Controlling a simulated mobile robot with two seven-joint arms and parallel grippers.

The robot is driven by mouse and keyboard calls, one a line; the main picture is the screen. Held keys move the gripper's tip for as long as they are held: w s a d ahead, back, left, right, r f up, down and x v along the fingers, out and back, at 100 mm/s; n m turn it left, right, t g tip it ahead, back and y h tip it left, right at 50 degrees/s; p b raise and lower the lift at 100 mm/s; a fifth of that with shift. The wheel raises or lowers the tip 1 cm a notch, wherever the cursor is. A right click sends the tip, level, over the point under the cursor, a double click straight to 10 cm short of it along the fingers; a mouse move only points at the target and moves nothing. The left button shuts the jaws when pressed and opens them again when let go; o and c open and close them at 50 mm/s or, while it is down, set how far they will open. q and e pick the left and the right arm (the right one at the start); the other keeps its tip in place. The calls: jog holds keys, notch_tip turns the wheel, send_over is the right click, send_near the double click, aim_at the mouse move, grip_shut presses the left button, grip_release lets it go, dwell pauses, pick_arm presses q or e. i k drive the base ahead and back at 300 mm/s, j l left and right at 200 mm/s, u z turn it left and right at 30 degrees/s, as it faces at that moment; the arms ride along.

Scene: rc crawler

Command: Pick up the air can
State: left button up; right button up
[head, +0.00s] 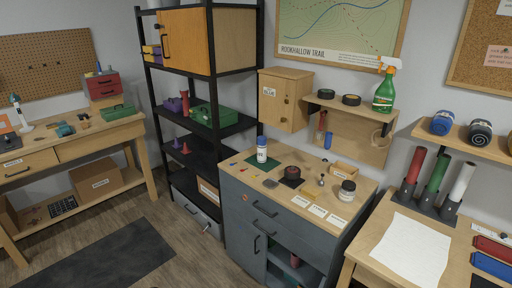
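A white and blue upright can (262,150), which looks like the air can, stands on the wooden worktop of the grey cabinet in the head view. It stands at the back left of that worktop, on or at the edge of a dark green mat (250,160). Its label is too small to read. Neither of my grippers shows in this view.
A dark red round item (292,172) on a black pad, a jar (347,190) and white cards share the worktop (272,196). A black shelf rack (211,110) rises left of it. A wall shelf holds a green spray bottle (383,95). Floor (150,215) in front is clear.

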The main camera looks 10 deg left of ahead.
aim_at(261, 146)
jog(key=i+j, duration=0.25)
jog(key=j, duration=0.15)
jog(key=i+j, duration=0.2)
jog(key=j, duration=0.25)
jog(key=i+j, duration=0.25)
jog(key=j, duration=0.15)
jog(key=i+j, duration=0.2)
jog(key=j, duration=0.25)
jog(key=i+j, duration=0.25)
jog(key=j, duration=0.15)
